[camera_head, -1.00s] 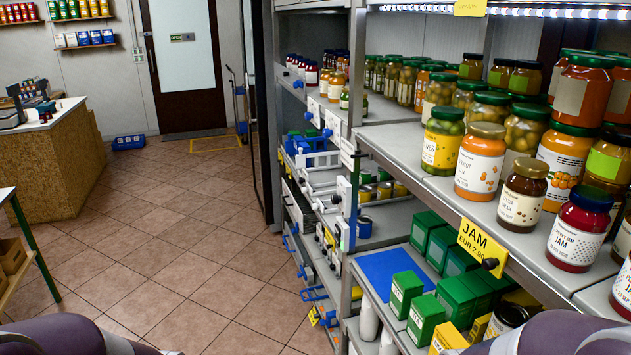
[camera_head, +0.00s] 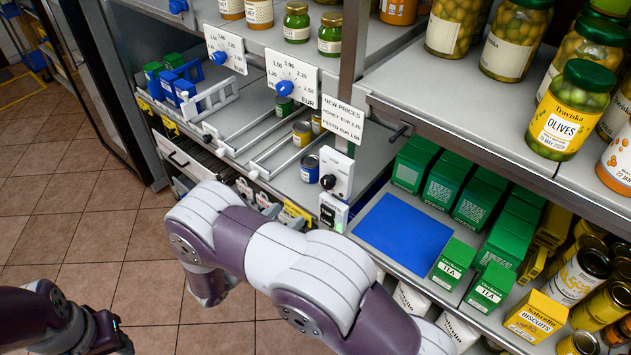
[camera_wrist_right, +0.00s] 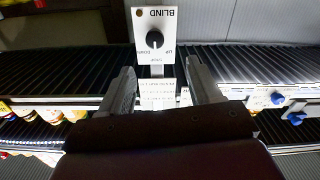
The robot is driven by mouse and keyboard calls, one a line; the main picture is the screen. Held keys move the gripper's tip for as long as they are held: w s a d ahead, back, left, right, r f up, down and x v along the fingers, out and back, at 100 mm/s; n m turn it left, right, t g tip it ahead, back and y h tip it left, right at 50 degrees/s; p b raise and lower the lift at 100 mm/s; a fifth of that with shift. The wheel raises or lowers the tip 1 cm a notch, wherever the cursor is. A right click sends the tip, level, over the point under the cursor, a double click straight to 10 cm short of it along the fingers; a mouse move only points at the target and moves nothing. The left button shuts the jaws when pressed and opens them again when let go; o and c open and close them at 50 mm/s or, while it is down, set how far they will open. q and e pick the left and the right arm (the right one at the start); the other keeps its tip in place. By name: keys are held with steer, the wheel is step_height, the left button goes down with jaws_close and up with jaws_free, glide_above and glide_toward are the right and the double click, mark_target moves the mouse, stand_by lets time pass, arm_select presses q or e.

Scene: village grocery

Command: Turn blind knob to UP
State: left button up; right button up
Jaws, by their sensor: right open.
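The white BLIND panel (camera_wrist_right: 155,30) shows upside down near the top middle of the right wrist view, with a round black knob (camera_wrist_right: 155,39). UP is printed at its right and DOWN at its left in that view. In the head view a white panel (camera_head: 339,166) with a black knob (camera_head: 328,181) stands at the shelf's front. My right gripper (camera_wrist_right: 160,66) is open and empty, its two fingers spread on either side below the panel, apart from the knob.
White price dials with blue knobs (camera_head: 284,88) line the shelf edge. A blue mat (camera_head: 403,238) and green tea boxes (camera_head: 453,264) lie on the lower shelf. Olive jars (camera_head: 570,108) stand above at right.

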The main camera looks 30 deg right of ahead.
steer(key=p, duration=0.1)
glide_toward(325, 186)
steer(key=p+x, duration=0.2)
steer(key=x, duration=0.5)
steer(key=shift+w+d+r, duration=0.15)
steer(key=shift+w+d, duration=0.05)
steer(key=shift+w, duration=0.05)
steer(key=shift+d, duration=0.55)
steer(key=shift+a, duration=0.1)
steer(key=shift+c, duration=0.5)
steer(key=c, duration=0.6)
arm_select(q)
steer(key=r, duration=0.4)
steer(key=shift+s+d, duration=0.3)
steer(key=shift+s, duration=0.1)
arm_select(e)
steer(key=c, duration=0.3)
